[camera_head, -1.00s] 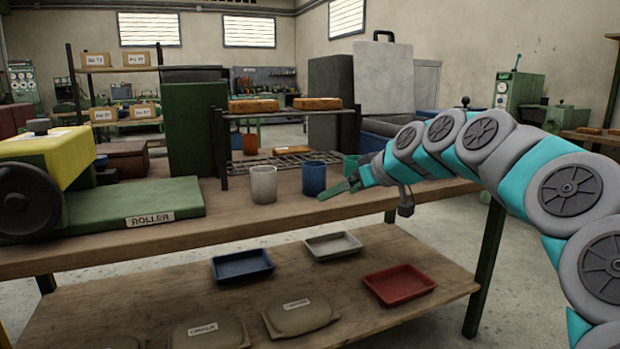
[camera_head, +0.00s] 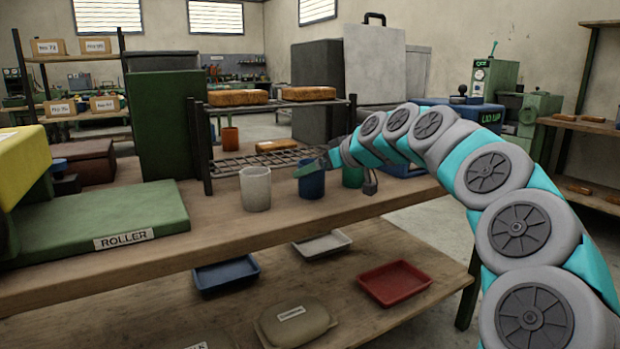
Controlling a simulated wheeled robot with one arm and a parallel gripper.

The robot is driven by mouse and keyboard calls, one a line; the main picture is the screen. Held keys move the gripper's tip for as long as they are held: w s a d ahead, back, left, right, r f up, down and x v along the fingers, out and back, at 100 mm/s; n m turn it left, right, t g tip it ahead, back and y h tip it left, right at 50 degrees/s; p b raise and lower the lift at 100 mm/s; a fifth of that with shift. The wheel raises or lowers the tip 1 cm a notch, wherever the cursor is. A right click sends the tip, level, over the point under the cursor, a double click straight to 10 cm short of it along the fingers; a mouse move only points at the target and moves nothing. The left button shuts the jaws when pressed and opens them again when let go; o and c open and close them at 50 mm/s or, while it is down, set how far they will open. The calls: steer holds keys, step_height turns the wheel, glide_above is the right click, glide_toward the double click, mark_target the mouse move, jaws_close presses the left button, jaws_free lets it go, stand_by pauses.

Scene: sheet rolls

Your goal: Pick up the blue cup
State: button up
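The blue cup (camera_head: 312,186) stands upright on the wooden bench top, between a pale grey-white cup (camera_head: 256,188) on its left and a green cup (camera_head: 352,175) on its right. My gripper (camera_head: 306,170) comes in from the right at the height of the blue cup's rim.
A dark metal rack (camera_head: 270,158) with orange-brown blocks on its top stands behind the cups. A green roller base (camera_head: 105,220) is at left. A lower shelf holds a blue tray (camera_head: 226,274), a white tray (camera_head: 322,244) and a red tray (camera_head: 395,284).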

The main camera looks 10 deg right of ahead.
steer(key=shift+p+x, duration=0.35)
steer(key=shift+x, duration=2.05)
steer(key=c, duration=1.2)
